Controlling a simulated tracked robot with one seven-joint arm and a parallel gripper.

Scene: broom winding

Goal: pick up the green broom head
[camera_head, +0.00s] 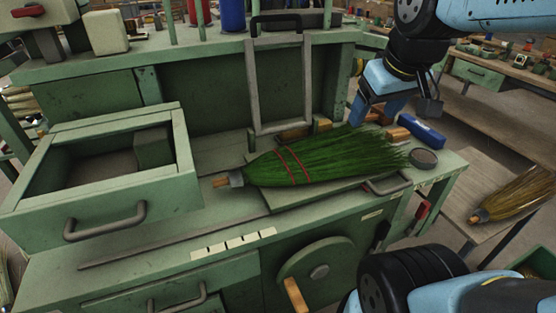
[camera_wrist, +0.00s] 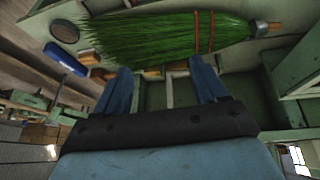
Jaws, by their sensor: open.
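The green broom head (camera_head: 320,160) lies on its side on the green workbench, bristles to the right and its short wooden stub with a grey collar to the left. Two red bands bind it. In the wrist view the broom head (camera_wrist: 165,33) spans the top of the picture, beyond my fingertips. My gripper (camera_head: 362,112) is above and behind the bristle end in the head view, pointing down. In the wrist view my gripper (camera_wrist: 165,75) shows two blue fingers spread apart with nothing between them. It appears apart from the broom.
An open drawer box (camera_head: 105,200) stands left on the workbench (camera_head: 215,215). A grey upright frame (camera_head: 252,85) stands behind the broom. A blue box (camera_head: 422,130) and a round dark disc (camera_head: 423,158) lie to the right. A straw broom head (camera_head: 515,195) lies on a lower table.

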